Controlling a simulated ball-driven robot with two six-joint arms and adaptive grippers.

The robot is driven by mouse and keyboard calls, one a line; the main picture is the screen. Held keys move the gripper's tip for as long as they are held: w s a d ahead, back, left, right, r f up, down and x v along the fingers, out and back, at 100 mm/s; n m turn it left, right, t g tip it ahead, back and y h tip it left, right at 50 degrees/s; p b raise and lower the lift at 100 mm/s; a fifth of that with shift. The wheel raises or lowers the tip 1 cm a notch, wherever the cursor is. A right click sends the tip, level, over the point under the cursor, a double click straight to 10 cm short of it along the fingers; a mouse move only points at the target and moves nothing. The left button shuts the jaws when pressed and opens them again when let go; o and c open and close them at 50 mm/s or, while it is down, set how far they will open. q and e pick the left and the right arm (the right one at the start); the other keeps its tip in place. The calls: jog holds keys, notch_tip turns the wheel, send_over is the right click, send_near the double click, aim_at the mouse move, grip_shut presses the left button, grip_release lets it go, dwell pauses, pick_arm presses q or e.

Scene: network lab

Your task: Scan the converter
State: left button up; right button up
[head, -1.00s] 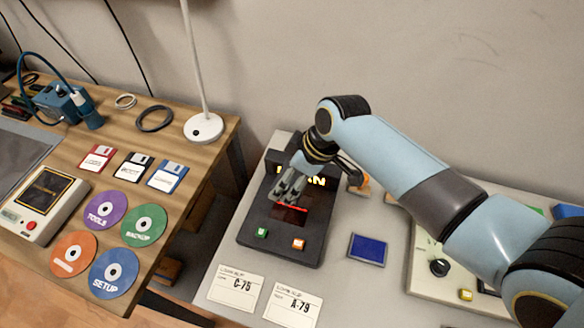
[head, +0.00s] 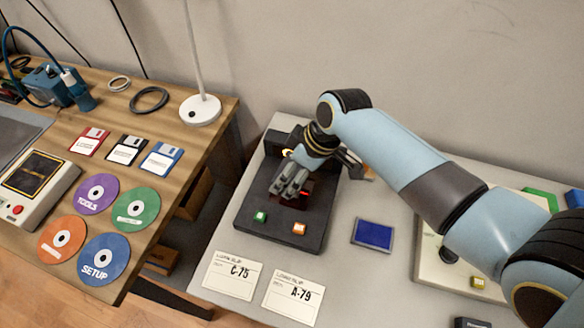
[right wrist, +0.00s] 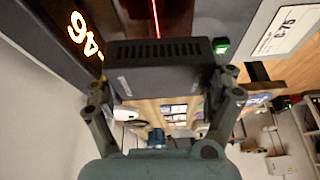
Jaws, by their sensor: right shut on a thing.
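The converter (right wrist: 158,68) is a dark grey box with a row of vent slots in the right wrist view. My right gripper (right wrist: 163,90) is shut on it, with one finger at each end. In the head view my right gripper (head: 290,184) is over the black scanner (head: 300,243), and the converter cannot be made out there. The scanner has a green button and an orange button at its front. Its red scan line (right wrist: 156,18) shows beyond the converter in the right wrist view. Lit orange characters (right wrist: 85,35) show on its display, partly cut off.
Paper slips marked C-75 (head: 232,277) and A-79 (head: 294,297) lie in front of the scanner. A blue-topped pad (head: 373,234) lies to its right. A wooden desk (head: 138,268) with discs, floppies and a lamp stands left, across a gap.

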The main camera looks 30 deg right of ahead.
notch_tip(320, 180, up, 4)
jog(key=p, duration=0.3)
jog(key=shift+p, duration=0.4)
jog(key=shift+r+p, duration=0.5)
jog(key=shift+r, duration=0.35)
jog(key=shift+f, duration=0.1)
